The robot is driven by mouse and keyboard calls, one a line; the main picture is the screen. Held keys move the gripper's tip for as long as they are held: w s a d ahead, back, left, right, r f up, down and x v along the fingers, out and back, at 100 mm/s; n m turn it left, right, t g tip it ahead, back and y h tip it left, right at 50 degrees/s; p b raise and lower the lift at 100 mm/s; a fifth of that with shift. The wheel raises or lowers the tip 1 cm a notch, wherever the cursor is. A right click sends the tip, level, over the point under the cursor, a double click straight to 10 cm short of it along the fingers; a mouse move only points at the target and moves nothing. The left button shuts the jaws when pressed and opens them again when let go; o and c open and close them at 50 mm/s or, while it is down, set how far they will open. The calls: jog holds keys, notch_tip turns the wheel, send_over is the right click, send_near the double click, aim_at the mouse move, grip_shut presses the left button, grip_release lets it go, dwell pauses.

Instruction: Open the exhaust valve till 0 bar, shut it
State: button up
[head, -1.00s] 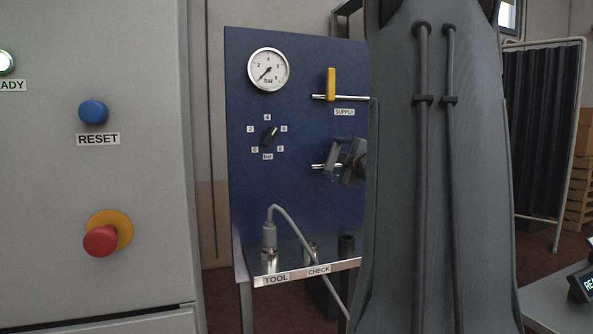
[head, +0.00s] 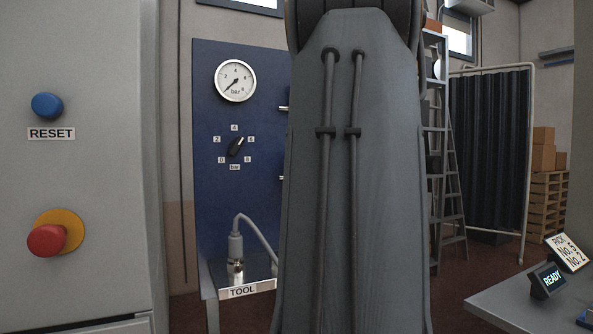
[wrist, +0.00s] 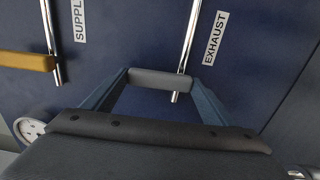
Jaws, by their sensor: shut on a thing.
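The exhaust valve's grey handle (wrist: 160,79) lies crosswise to its chrome pipe (wrist: 188,38), beside the EXHAUST label (wrist: 214,38) in the wrist view. My gripper (wrist: 161,84) is shut on this handle, one finger at each end. In the head view my arm hides the valve and the gripper. The pressure gauge (head: 235,80) on the blue panel (head: 213,185) shows its needle at the lower left, at about 0 bar.
The yellow supply handle (wrist: 27,62) sits crosswise on its pipe, left of my gripper. A regulator knob (head: 236,147) is below the gauge. A hose plug (head: 236,244) stands in the TOOL socket. A cabinet with a red stop button (head: 46,240) is left; a table (head: 505,300) is right.

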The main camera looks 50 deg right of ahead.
jog(key=o, duration=1.5)
jog(key=v, duration=0.8)
jog(key=shift+w+f, duration=0.1)
